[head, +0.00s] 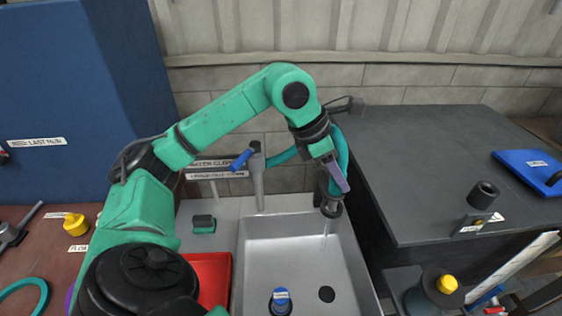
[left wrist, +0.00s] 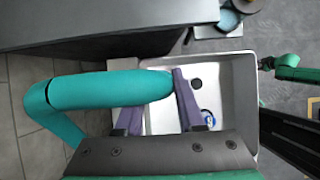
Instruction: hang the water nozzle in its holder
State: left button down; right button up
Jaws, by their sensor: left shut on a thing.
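My left gripper (head: 337,178) is over the back right part of the sink, its purple fingers shut on the water nozzle (head: 331,208). The nozzle has a dark head that points down into the sink, and a thin pale stream shows below it. Its teal hose (head: 284,156) loops behind my wrist. In the left wrist view the thick teal hose (left wrist: 100,90) runs to the purple fingers (left wrist: 157,108); the gripped part is mostly hidden. A dark ring on a labelled plate (head: 484,195) stands on the grey bench; I cannot tell whether it is the holder.
A post with a blue lever (head: 243,159) and labels stands behind the sink (head: 262,250). A blue-capped bottle (head: 281,298) stands in the sink. A red tray (head: 213,277) is left of it. The grey bench (head: 420,150) at right has a wide clear top and a blue board (head: 525,170).

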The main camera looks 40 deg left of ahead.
aim_at(336, 188)
pick_arm(q)
jog(key=shift+f+b, duration=1.65)
jog(key=shift+f, duration=0.3)
jog(key=shift+c, duration=2.2)
grip_release()
jog(key=p+v, duration=0.1)
jog(key=v, duration=1.3)
jog(key=shift+s+r, duration=0.2)
jog(key=shift+r, duration=0.1)
jog(key=shift+f, duration=0.1)
